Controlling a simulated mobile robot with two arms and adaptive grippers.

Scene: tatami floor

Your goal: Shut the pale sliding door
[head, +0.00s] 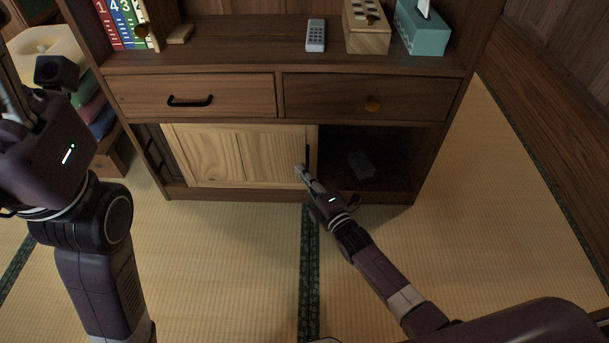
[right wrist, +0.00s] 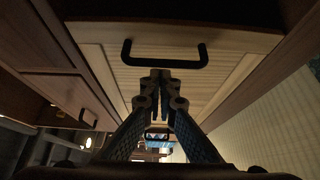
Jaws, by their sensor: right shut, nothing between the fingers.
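The pale sliding door (head: 215,155) stands in the lower part of the wooden cabinet and covers its left and middle. The opening to its right (head: 385,150) is uncovered and dark. The door's black upright handle (head: 307,155) is near its right edge. My right gripper (head: 300,170) is shut and empty, its tips in front of the door just left of the handle. In the right wrist view the shut fingertips (right wrist: 160,78) are beside the handle (right wrist: 165,55), not around it; contact is unclear. My left gripper (head: 12,90) is at the left edge, partly cut off.
A dark lattice panel (head: 158,155) shows left of the door. A small grey box (head: 361,165) lies inside the opening. Two drawers are above, the left with a black handle (head: 190,101). The tatami floor (head: 230,240) in front is clear.

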